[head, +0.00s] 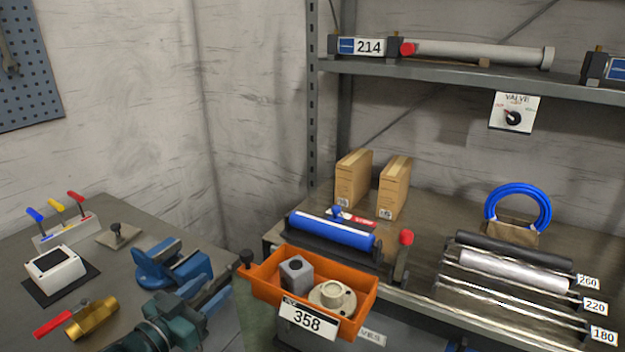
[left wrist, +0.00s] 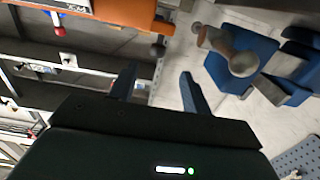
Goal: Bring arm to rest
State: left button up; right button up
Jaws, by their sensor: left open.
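My left gripper (head: 217,293) is in the lower middle-left of the head view, in front of the blue vise (head: 168,262) and left of the orange bin (head: 262,284). Its two fingers are apart, with nothing between them. The left wrist view also shows the open fingers (left wrist: 158,72), with the orange bin (left wrist: 120,10) at the top and the blue vise (left wrist: 238,60) at the right. Floor shows beyond the fingertips. My right gripper is not in view.
The left bench holds a brass valve (head: 92,320), a white box (head: 55,270) and colored levers (head: 57,212). The orange bin bears label 358. Behind it lie a blue roller (head: 331,231) and cartons (head: 353,178). A shelf (head: 450,75) crosses above. A floor gap separates the benches.

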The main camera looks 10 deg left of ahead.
pick_arm(q)
jog(key=s+d+f+g+y+p, duration=0.1)
jog(key=s+d+f+g, duration=0.2)
jog(key=s+d+f, duration=0.3)
jog(key=s+d+f+n+g+y+p, duration=0.1)
jog(key=s+d+f+g+p, duration=0.1)
jog(key=s+d+f, duration=0.5)
jog(key=s+f+g, duration=0.1)
jog(key=s+f, duration=0.1)
jog(key=s, duration=0.3)
jog(key=shift+d+y, duration=0.15)
jog(key=shift+y, duration=0.15)
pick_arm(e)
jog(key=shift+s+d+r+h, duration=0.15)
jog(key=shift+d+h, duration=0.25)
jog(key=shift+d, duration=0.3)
pick_arm(q)
jog(key=shift+s, duration=0.1)
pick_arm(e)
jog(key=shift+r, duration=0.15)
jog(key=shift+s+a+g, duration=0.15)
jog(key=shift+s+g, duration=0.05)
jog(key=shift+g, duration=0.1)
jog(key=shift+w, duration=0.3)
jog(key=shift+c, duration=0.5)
